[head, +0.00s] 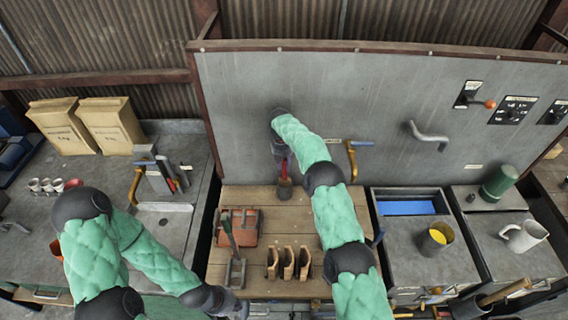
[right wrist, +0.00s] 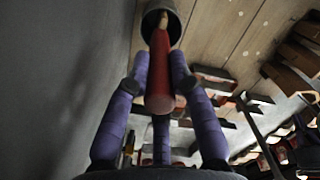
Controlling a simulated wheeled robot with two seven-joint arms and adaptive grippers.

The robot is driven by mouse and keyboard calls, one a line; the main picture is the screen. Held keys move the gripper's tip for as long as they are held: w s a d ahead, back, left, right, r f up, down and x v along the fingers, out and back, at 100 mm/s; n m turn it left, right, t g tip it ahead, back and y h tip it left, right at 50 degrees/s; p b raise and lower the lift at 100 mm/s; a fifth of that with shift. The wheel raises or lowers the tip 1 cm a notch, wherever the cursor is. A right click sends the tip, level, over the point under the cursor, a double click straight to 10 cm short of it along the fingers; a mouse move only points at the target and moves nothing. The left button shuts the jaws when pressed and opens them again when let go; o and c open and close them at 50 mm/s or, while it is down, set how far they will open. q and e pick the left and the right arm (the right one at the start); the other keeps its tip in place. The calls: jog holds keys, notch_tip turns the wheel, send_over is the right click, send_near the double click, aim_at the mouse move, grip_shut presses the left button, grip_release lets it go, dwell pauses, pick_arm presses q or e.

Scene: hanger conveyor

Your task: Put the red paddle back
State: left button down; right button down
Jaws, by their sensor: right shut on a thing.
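My right gripper (head: 284,160) is near the foot of the grey upright panel, above the wooden bench top. In the right wrist view its purple fingers (right wrist: 160,78) are closed around a red handle.
The wooden bench (head: 215,265) carries an orange-red tray (head: 240,235) and brown upright holders (head: 288,262). A yellow-handled tool (head: 352,158) and a bent grey handle (head: 427,136) are on the panel (head: 300,85). Grey cabinets with a yellow-filled cup (head: 438,238) stand right.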

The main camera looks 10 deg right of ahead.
jog(key=shift+f, duration=0.15)
jog(key=c, duration=1.1)
grip_release()
jog(key=r, duration=1.2)
jog(key=shift+a+r, duration=0.15)
jog(key=shift+a, duration=0.25)
jog(key=shift+s, duration=0.15)
